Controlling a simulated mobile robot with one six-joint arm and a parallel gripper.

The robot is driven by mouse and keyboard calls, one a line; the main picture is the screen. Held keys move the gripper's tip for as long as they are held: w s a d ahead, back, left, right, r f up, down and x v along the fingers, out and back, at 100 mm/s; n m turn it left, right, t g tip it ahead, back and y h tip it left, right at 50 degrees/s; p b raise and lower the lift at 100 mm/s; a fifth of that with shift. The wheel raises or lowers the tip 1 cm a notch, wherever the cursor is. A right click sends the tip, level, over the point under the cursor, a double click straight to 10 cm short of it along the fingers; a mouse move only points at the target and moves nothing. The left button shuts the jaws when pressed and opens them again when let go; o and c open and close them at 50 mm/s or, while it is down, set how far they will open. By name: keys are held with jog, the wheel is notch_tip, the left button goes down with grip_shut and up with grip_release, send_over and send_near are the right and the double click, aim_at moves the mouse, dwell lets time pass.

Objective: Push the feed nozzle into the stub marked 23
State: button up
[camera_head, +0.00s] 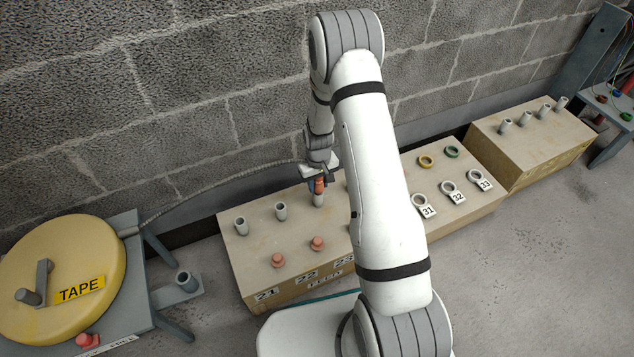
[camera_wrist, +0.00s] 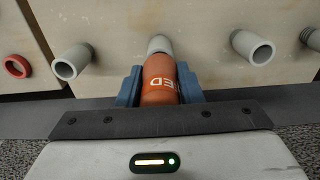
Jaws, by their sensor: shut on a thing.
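My gripper (camera_head: 319,182) is shut on the orange feed nozzle (camera_wrist: 160,80), whose lettering ends in "ED". The nozzle also shows in the head view (camera_head: 319,186). It is in line with a grey stub (camera_wrist: 159,44), the third from the left on the near wooden box in the head view (camera_head: 318,200). The nozzle's front end meets or overlaps this stub's mouth; I cannot tell how deep it sits. The label 23 (camera_head: 344,260) is on the box's front, in line with that stub. My arm hides part of the box to the right.
Two more stubs (camera_head: 241,226) (camera_head: 281,211) stand to the left, with red caps (camera_head: 278,260) (camera_head: 318,243) in front. A yellow tape reel (camera_head: 62,268) is at far left, with grey conduit (camera_head: 215,187) running toward my gripper. A block wall (camera_head: 230,90) rises behind.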

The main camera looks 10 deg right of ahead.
jog(key=shift+f+b, duration=0.45)
jog(key=shift+f, duration=0.4)
jog(key=shift+r, duration=0.1)
jog(key=o, duration=1.1)
jog(key=shift+o, duration=0.4)
jog(key=o, duration=0.4)
jog(key=shift+r+p, duration=3.4)
jog(key=shift+r, duration=1.6)
